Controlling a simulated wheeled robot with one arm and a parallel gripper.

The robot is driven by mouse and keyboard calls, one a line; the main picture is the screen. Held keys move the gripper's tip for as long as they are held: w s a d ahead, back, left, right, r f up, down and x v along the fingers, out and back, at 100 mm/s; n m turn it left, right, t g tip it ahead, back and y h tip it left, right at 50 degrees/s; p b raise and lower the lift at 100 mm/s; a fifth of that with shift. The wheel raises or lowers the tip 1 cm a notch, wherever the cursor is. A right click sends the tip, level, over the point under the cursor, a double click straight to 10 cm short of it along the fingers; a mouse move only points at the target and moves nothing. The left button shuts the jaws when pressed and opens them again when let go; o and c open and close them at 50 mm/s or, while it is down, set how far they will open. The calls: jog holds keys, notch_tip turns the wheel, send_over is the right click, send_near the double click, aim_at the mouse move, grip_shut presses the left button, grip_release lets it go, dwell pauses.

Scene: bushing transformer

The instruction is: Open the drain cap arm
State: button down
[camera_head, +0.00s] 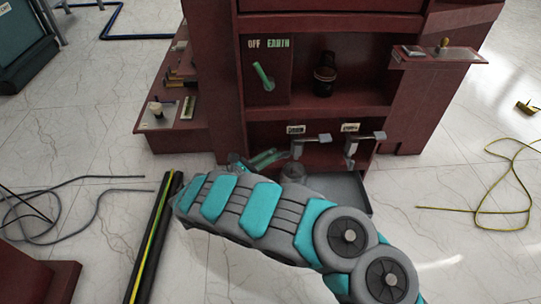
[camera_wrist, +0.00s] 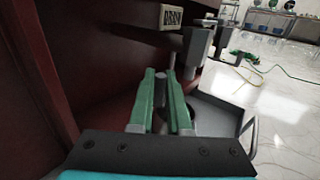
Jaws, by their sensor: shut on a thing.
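In the wrist view my gripper (camera_wrist: 161,74) has its two green fingers closed on a small grey part, which I take to be the drain cap arm (camera_wrist: 161,86). Only a narrow piece of it shows between the fingers; the rest is hidden. It is below a white label reading DRAIN (camera_wrist: 172,17). A grey valve (camera_wrist: 195,46) is just right of the fingers. My own arm covers much of that area.
A second grey valve (camera_head: 364,141) is to the right. A grey tray (camera_head: 350,190) sticks out below the valves. The red cabinet wall (camera_wrist: 50,60) is close on the left in the wrist view. A yellow cable (camera_head: 505,190) lies on the floor at right.

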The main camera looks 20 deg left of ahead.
dwell(0.3)
jog(key=c, duration=0.9)
grip_release()
jog(key=shift+o, duration=0.2)
jog(key=v, duration=0.7)
jog(key=shift+s+p, duration=0.35)
jog(key=shift+p, duration=0.1)
jog(key=shift+a, duration=0.15)
